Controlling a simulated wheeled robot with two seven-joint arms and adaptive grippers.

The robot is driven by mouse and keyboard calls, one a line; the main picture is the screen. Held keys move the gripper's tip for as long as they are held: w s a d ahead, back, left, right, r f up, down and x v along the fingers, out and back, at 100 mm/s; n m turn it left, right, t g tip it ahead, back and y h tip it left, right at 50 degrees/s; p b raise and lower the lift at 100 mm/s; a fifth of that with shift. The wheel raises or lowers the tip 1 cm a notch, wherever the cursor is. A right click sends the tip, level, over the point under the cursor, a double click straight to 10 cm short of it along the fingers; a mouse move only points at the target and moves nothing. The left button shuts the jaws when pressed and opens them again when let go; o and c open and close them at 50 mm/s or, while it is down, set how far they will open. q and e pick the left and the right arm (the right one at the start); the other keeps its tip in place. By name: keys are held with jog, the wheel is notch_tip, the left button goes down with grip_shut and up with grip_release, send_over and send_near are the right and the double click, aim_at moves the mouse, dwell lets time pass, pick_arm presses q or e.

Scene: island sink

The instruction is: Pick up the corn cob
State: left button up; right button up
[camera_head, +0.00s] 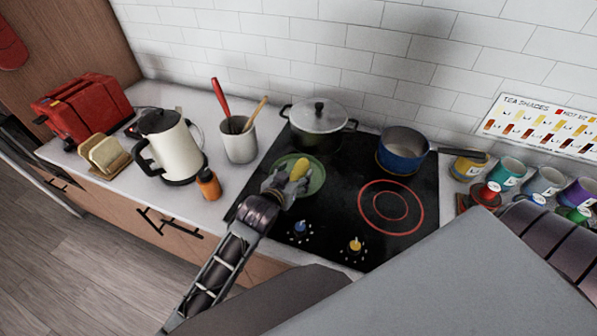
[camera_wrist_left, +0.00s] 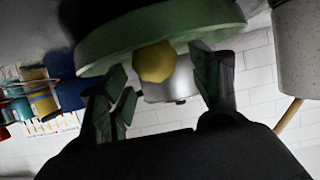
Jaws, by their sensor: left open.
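The yellow corn cob (camera_head: 300,168) lies on a green plate (camera_head: 317,183) on the black cooktop. My left gripper (camera_head: 287,182) is at the near side of the plate, open, with its fingers pointing toward the cob. In the left wrist view, which is upside down, the rounded yellow end of the cob (camera_wrist_left: 154,62) shows between the two spread fingers of the gripper (camera_wrist_left: 165,85), with the plate rim (camera_wrist_left: 105,48) close by. I cannot tell whether the fingers touch the plate. The right gripper is not seen.
A lidded pot (camera_head: 319,118) stands behind the plate, and a blue saucepan (camera_head: 402,150) to its right. A utensil crock (camera_head: 238,142), an orange bottle (camera_head: 208,184) and a white kettle (camera_head: 172,145) stand to the left. Mugs (camera_head: 507,172) line the right. The front right burner (camera_head: 391,207) is clear.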

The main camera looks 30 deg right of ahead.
aim_at(300, 169)
pick_arm(q)
jog(key=shift+x, duration=1.4)
jog(key=shift+r, duration=0.1)
jog(key=c, duration=1.2)
